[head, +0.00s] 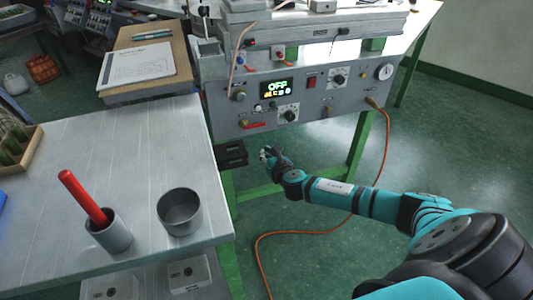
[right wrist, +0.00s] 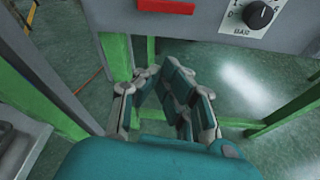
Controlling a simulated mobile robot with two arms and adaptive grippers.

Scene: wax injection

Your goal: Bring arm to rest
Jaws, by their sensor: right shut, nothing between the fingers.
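My right arm reaches in from the lower right of the head view. Its gripper (head: 265,155) is below the front panel of the grey wax machine (head: 222,112), near a green table leg. In the right wrist view the fingers of the right gripper (right wrist: 165,72) are drawn together, with nothing held between them. The red lever (right wrist: 166,6) on the machine shows above the fingers there, apart from them. The machine's display (head: 277,87) reads OFF. My left gripper is out of view.
A metal table (head: 120,150) at left holds a grey pot (head: 180,212) and a cup (head: 113,236) with a red stick (head: 82,197). An orange cable (head: 384,150) hangs to the floor. Green legs stand around the gripper.

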